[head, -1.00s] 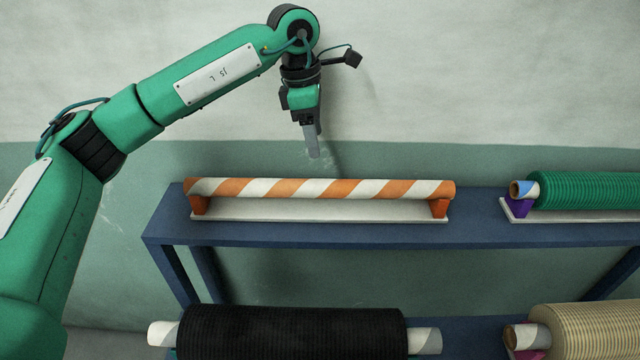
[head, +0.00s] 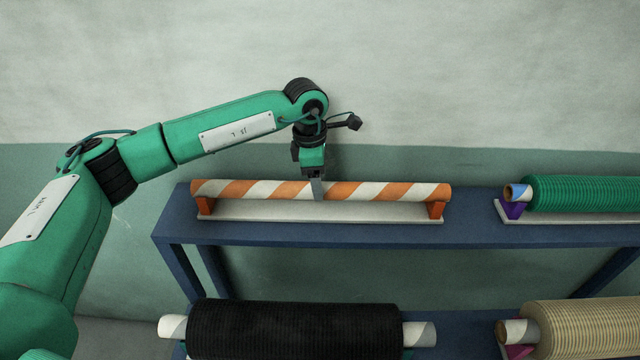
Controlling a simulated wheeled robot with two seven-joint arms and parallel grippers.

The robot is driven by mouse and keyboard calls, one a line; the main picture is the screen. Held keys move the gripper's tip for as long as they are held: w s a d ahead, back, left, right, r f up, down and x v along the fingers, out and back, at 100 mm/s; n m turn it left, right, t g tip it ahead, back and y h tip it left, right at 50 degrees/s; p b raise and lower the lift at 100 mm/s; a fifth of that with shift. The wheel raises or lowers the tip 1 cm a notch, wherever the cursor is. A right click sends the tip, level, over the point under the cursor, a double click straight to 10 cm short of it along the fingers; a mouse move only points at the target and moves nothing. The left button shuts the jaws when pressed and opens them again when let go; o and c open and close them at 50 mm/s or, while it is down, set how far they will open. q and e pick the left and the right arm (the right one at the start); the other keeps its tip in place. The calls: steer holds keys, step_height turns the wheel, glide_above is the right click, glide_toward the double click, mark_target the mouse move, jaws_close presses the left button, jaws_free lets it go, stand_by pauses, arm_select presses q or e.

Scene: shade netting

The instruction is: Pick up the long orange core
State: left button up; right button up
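The long orange core (head: 380,191) is a tube with orange and white spiral stripes. It lies level across two orange end supports on a white base strip on the upper blue shelf in the head view. My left gripper (head: 317,189) points down at the middle of the core. My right gripper is not in view.
A green netting roll (head: 585,193) lies on the same blue shelf (head: 300,232) to the right. Below are a black roll (head: 295,329) and a beige roll (head: 590,327). The wall stands close behind the shelf.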

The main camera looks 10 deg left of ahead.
arm_select(q)
steer(key=shift+d+f, duration=0.15)
steer(key=shift+f, duration=0.9)
steer(key=c, duration=1.3)
steer(key=shift+o, duration=0.2)
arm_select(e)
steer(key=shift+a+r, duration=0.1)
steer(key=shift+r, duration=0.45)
arm_select(q)
steer(key=shift+r, duration=0.1)
